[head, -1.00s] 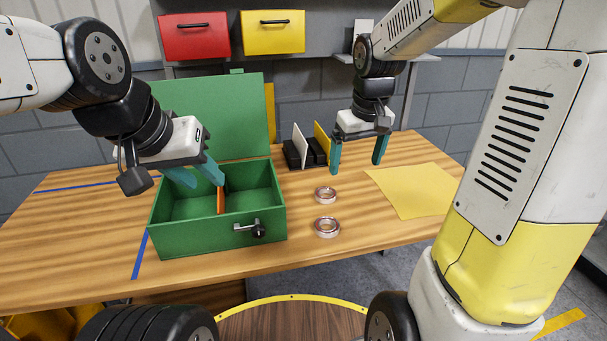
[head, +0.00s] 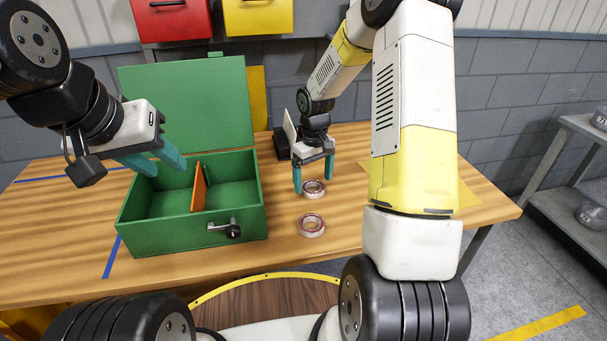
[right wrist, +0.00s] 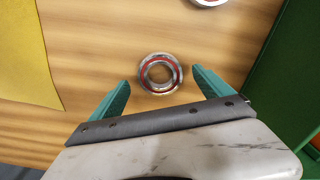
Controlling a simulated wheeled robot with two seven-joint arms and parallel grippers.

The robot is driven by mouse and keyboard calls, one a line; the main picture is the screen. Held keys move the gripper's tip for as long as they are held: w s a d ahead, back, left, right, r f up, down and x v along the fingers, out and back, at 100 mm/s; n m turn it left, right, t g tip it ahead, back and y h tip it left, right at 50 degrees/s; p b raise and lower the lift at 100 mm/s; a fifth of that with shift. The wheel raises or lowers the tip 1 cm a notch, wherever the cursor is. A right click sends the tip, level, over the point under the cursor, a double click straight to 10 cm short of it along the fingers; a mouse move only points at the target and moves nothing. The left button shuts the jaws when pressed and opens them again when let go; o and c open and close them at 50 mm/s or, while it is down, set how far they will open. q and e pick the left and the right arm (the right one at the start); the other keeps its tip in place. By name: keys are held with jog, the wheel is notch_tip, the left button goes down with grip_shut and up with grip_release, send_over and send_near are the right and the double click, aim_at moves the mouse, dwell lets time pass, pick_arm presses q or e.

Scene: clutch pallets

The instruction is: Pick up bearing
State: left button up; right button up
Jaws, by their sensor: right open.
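Two ring-shaped bearings lie flat on the wooden table. The far bearing (head: 314,188) is just below and between the fingers of my right gripper (head: 313,186). The near bearing (head: 311,226) lies closer to the table's front edge. In the right wrist view, one bearing (right wrist: 160,74) with a red ring sits ahead of the open fingers (right wrist: 160,88), between their lines and apart from both. Part of the other bearing (right wrist: 209,2) shows at the top edge. My left gripper (head: 162,164) hangs over the left side of the open green box, its fingers apart with nothing seen between them.
The green box (head: 190,228) has its lid raised, a front latch and an orange divider (head: 199,188). A yellow sheet (right wrist: 25,60) lies on the table beside the bearings. A black holder (head: 282,142) with a white panel stands behind my right gripper.

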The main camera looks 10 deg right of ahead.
jog(key=shift+f, duration=0.85)
jog(key=c, duration=1.8)
jog(key=shift+r, duration=0.1)
